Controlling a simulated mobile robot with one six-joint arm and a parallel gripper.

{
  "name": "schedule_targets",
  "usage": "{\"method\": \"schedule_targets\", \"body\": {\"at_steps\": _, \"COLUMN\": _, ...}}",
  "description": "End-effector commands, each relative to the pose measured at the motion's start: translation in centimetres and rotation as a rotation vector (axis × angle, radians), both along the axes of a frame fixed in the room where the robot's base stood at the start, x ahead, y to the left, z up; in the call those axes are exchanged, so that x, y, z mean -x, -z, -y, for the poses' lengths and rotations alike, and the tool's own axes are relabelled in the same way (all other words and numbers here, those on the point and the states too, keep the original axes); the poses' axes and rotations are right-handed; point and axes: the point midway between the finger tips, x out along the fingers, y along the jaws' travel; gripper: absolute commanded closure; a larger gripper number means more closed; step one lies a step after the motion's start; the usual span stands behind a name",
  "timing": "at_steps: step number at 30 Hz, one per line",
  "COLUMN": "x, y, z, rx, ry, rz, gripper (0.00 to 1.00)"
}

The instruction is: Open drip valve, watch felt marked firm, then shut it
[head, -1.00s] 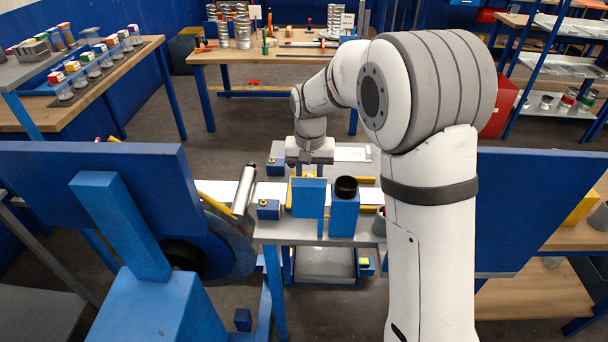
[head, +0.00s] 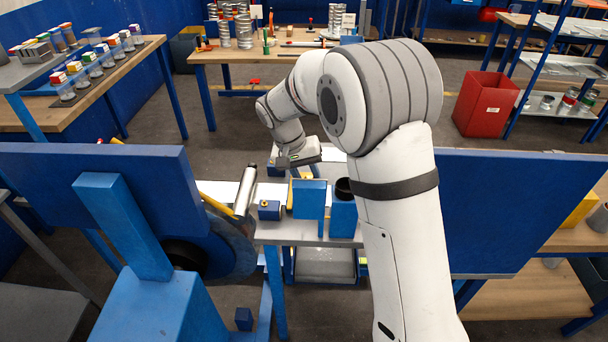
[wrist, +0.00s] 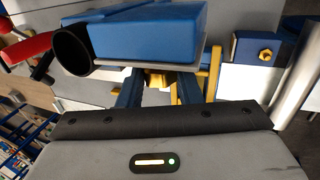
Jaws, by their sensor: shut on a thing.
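In the wrist view, my gripper (wrist: 160,88) has its two blue fingers on either side of a small brass-yellow piece (wrist: 157,78), which looks like the drip valve's handle. It is shut on that piece, just below a blue box (wrist: 150,35) with a black round cup (wrist: 72,48) at its left. In the head view, my gripper (head: 313,172) is tilted behind the blue panel (head: 310,199) and the black-topped blue block (head: 343,215). The valve is hidden there. No felt marked firm can be made out.
A blue block with a brass knob (head: 269,210) and a metal roller (head: 245,190) stand left of my gripper. A yellow bar (wrist: 214,72) runs close beside the fingers. A large blue wheel (head: 229,245) is further left. A red bin (head: 486,103) stands back right.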

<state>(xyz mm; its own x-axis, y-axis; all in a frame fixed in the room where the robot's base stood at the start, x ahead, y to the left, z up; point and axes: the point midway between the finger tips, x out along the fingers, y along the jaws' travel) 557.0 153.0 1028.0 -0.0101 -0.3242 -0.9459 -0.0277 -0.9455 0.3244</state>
Motion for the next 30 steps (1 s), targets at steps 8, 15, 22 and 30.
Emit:
{"method": "schedule_targets", "body": {"at_steps": 8, "x": -0.09, "y": 0.34, "z": -0.68, "rx": 0.261, "ry": -0.003, "rz": -0.006, "gripper": 0.91}}
{"method": "schedule_targets", "body": {"at_steps": 15, "x": -0.11, "y": 0.59, "z": -0.93, "rx": 0.463, "ry": -0.002, "rz": -0.01, "gripper": 0.91}}
{"method": "schedule_targets", "body": {"at_steps": 22, "x": -0.11, "y": 0.76, "z": -1.03, "rx": 0.603, "ry": -0.001, "rz": -0.015, "gripper": 0.91}}
{"method": "schedule_targets", "body": {"at_steps": 30, "x": -0.1, "y": 0.82, "z": -1.0, "rx": 0.686, "ry": 0.001, "rz": -0.018, "gripper": 0.91}}
